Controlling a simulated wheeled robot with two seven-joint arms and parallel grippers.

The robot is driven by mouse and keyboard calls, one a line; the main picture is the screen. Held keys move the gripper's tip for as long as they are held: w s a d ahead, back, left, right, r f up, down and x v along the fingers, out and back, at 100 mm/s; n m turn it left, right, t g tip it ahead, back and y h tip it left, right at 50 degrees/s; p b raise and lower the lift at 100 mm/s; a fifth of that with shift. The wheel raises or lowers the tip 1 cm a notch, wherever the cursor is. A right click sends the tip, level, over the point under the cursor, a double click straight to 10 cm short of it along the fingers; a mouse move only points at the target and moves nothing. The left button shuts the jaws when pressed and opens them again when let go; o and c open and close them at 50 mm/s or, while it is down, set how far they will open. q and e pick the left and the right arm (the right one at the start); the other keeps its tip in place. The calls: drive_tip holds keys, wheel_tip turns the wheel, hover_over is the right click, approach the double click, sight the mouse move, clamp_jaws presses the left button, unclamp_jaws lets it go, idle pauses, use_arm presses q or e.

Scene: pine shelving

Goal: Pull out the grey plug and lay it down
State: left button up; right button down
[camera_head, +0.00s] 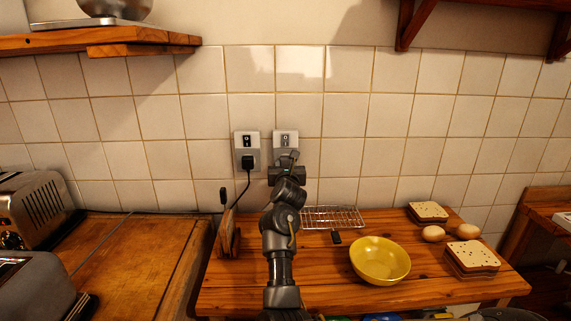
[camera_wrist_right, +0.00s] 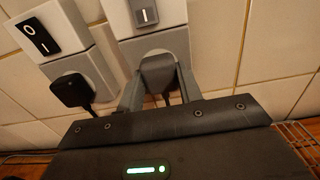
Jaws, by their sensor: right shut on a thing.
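The grey plug (camera_wrist_right: 158,72) sits at the right-hand wall socket (camera_wrist_right: 150,44), under a rocker switch. My right gripper (camera_wrist_right: 160,88) is shut on it, one finger on each side. In the head view my right gripper (camera_head: 286,160) reaches up to the right socket plate (camera_head: 285,137) and hides the plug. From these views I cannot tell whether its pins are fully in the socket. My left gripper is not in view.
A black plug (camera_head: 249,160) with a hanging cord is in the left socket, close beside my right gripper. On the wooden counter stand a wire rack (camera_head: 332,217), a yellow bowl (camera_head: 380,260), eggs (camera_head: 434,233) and sandwiches (camera_head: 472,257). Toasters (camera_head: 36,210) stand at left.

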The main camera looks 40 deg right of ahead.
drive_tip(key=shift+p+v, duration=0.55)
drive_tip(key=shift+v, duration=2.4)
